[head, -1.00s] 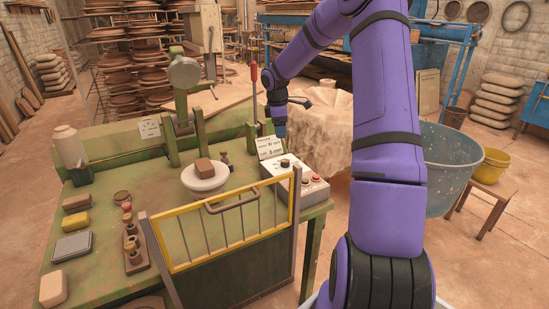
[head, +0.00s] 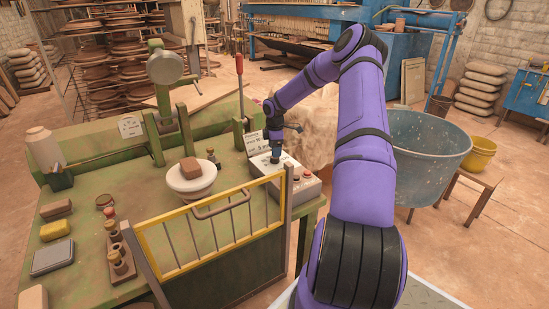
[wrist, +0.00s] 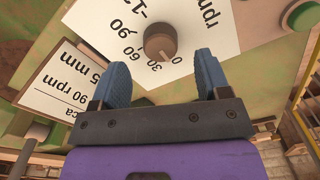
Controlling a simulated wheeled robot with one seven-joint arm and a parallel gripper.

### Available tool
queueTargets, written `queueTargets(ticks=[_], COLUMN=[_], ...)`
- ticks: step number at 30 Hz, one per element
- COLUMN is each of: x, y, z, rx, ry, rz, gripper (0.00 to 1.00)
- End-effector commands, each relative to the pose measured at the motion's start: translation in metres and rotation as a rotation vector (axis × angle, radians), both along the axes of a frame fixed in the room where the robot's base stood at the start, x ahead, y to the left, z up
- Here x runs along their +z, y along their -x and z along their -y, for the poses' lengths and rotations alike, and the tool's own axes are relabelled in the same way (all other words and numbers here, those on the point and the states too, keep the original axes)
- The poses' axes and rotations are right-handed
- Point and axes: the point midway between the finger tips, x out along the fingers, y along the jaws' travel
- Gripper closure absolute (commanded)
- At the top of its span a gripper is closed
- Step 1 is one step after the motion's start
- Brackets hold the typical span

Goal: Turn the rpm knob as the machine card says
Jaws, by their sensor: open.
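The rpm knob (wrist: 160,42), round and brown, sits on a white dial face (wrist: 205,28) marked 30, 60, 90 and further figures partly hidden. In the head view my gripper (head: 276,157) points down over the control box (head: 303,185) and hides the knob. The machine card (wrist: 62,88) shows "90 rpm" and "5 mm"; it also stands behind the box (head: 254,142).
A green button (wrist: 299,14) is near the dial, and a red button (head: 308,173) is on the box. A yellow-framed guard (head: 215,205) stands in front of it. A red-handled lever (head: 240,85) rises behind it.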

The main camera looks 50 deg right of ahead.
Motion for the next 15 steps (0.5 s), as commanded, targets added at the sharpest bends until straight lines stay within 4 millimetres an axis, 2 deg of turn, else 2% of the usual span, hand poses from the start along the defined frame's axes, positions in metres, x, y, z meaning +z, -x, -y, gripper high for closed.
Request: queueTargets(ticks=[1,6,15], x=[-0.009,-0.032,-0.045], y=[0.0,0.0,0.0], z=[0.0,0.0,0.0], rx=[0.001,0.0,0.0], ry=[-0.002,-0.001,0.001], rz=[-0.001,-0.001,0.0], gripper=[0.3,0.3,0.3])
